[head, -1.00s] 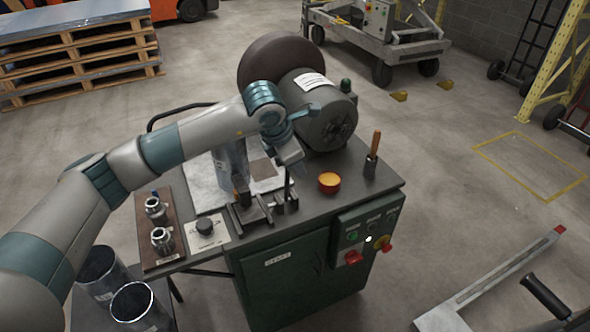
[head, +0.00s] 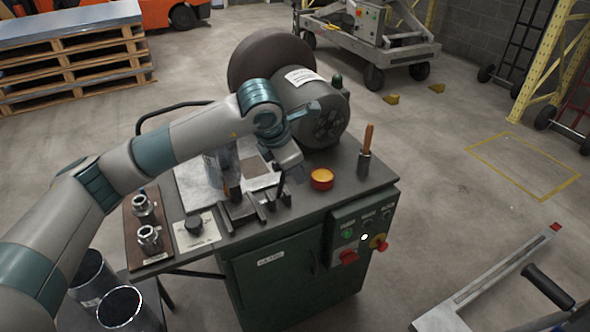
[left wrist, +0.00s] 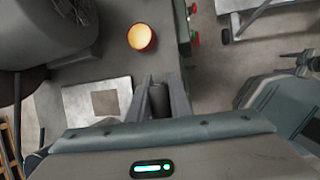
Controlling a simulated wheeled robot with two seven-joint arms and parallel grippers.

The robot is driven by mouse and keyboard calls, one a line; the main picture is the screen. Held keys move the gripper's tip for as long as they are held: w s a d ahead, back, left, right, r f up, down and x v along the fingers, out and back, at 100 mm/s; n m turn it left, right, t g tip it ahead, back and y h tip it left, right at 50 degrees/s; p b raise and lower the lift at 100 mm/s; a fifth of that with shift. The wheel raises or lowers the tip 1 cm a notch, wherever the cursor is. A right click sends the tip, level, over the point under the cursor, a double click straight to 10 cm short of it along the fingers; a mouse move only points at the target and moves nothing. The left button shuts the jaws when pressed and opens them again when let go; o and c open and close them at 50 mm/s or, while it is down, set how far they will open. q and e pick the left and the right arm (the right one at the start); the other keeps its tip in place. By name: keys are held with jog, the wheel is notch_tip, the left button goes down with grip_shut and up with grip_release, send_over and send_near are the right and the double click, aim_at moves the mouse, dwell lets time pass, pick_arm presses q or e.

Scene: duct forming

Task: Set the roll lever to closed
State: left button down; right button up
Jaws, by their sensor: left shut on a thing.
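My left gripper (head: 287,166) is above the front of the green bench. It is shut on a dark upright handle, which looks like the roll lever (head: 281,186). In the left wrist view the handle shows as a dark cylinder (left wrist: 159,101) between the two fingers. Its lower end stands by the small dark clamp-like blocks (head: 243,211) on the bench top. The gripper and wrist hide part of the lever, so I cannot tell its exact setting. My right gripper is not in view.
A red and yellow cup-shaped part (head: 321,179) stands just right of the lever. Behind is a large grey motor (head: 318,118). A wooden handle (head: 367,138) stands upright at right. A metal cylinder (head: 222,165) stands behind the blocks.

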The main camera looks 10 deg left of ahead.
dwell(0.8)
pick_arm(q)
jog(key=c, duration=1.6)
grip_release()
jog(key=shift+r, duration=0.1)
jog(key=b+v, duration=0.1)
jog(key=v, duration=0.9)
jog(key=shift+a+r+b, duration=0.1)
jog(key=shift+b, duration=0.2)
jog(key=shift+b+v, duration=0.35)
jog(key=shift+v, duration=3.1)
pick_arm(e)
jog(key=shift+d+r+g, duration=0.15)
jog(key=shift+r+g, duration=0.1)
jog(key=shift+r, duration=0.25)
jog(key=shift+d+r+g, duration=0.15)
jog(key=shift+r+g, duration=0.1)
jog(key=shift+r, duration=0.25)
